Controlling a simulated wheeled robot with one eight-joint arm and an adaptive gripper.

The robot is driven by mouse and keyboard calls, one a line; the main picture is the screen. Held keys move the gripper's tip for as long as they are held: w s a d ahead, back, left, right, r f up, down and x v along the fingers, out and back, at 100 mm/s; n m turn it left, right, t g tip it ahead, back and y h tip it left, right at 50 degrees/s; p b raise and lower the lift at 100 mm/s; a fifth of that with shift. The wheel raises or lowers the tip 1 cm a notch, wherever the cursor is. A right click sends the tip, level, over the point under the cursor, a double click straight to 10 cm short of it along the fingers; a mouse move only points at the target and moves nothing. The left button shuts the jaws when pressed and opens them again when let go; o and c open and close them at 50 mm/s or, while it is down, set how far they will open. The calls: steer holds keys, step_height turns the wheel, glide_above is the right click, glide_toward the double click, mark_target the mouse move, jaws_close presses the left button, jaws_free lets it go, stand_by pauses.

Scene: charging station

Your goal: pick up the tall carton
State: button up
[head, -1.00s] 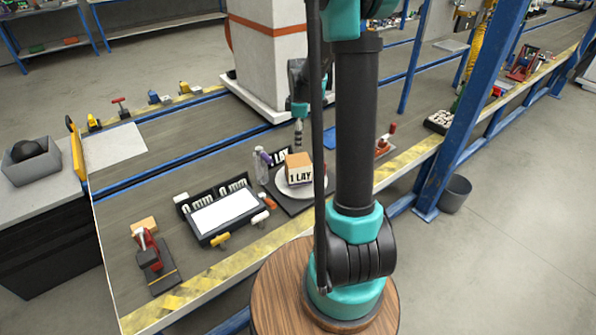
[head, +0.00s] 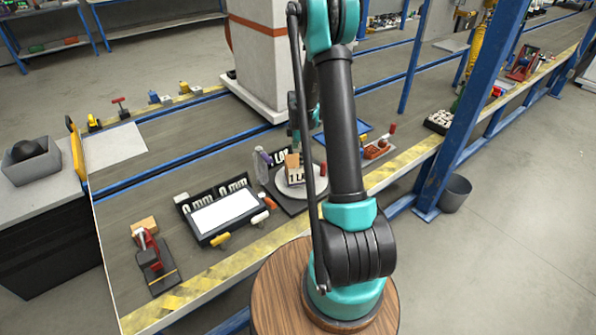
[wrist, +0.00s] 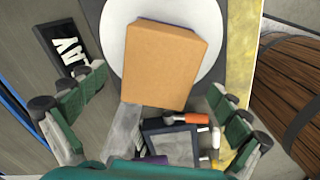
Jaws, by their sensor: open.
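The tall carton is a tan-orange box (head: 292,163) with dark lettering on its front. It stands on a round white plate (head: 285,187) at the middle of the workbench. In the wrist view the carton (wrist: 162,62) is seen from above, with the white plate (wrist: 218,45) around it. My gripper (wrist: 157,88) is open, with its green fingers spread to the left and right of the carton's near end. I see no finger touching the carton. In the head view my arm hides part of the carton and most of the gripper.
A black sign with white letters (wrist: 68,50) lies left of the plate. A black-framed white panel (head: 224,213) with small handles is to the left in the head view. A red clamp (head: 150,250) sits near the front edge.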

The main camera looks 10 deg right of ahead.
steer(key=shift+a+f, duration=0.1)
steer(key=shift+f, duration=3.15)
steer(key=c, duration=1.7)
